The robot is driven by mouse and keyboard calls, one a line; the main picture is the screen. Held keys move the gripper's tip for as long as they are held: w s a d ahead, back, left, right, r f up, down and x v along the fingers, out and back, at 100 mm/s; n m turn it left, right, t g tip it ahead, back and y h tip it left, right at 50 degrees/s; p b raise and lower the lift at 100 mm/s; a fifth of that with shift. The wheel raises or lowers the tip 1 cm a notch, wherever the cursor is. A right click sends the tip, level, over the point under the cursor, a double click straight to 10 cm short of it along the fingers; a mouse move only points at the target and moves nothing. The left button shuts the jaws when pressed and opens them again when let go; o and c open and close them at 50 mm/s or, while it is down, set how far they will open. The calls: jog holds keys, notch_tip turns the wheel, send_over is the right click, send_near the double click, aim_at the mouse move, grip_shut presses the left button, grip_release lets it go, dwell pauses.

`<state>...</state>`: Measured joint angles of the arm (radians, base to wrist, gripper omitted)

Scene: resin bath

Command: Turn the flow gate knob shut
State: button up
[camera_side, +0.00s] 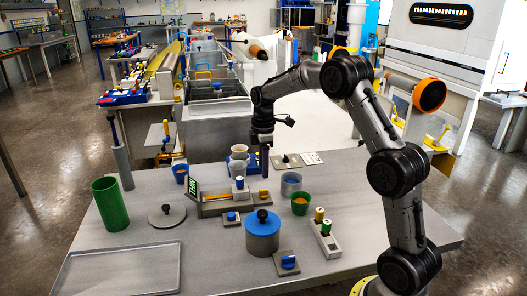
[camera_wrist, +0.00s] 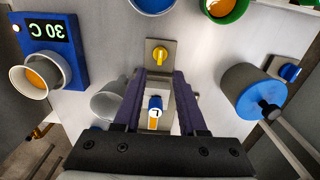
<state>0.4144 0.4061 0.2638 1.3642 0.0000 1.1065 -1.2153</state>
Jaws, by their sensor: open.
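Several small turning knobs stand on plates, and no readable label tells me which is the flow gate knob. A blue knob (camera_side: 288,262) is on a grey plate at the front of the table; a blue knob also shows at the right of the wrist view (camera_wrist: 290,72). Another blue knob (camera_side: 232,217) is left of the blue-lidded pot. My gripper (camera_wrist: 163,80) points down, open and empty; a white post with a blue top (camera_wrist: 155,105) shows between its fingers.
The blue-lidded pot (camera_side: 262,232) with a black handle, a blue cup (camera_side: 291,183) and a green cup (camera_side: 300,204) stand close by. A blue heater reading 30 C (camera_wrist: 50,45) is at left in the wrist view. A green cylinder (camera_side: 109,204) and grey tray (camera_side: 120,272) are farther left.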

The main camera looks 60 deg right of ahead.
notch_tip(320, 180, up, 6)
dwell(0.5)
jog(key=s+a+r+n+t, duration=0.1)
jog(key=s+a+r+t, duration=0.1)
jog(key=a+r, duration=0.5)
jog(key=s+a+r+t, duration=0.2)
jog(key=s+a+r, duration=0.55)
jog(key=s, duration=0.35)
jog(key=s+a+f+m, duration=0.2)
jog(key=s+f+m, duration=0.3)
jog(key=s, duration=0.2)
jog(key=s+a+f+m+t, duration=0.1)
jog(key=s+a+f+m, duration=0.2)
jog(key=s+f+m, duration=0.2)
jog(key=s, duration=0.2)
jog(key=shift+s+f+t, duration=0.3)
jog(key=shift+s, duration=0.1)
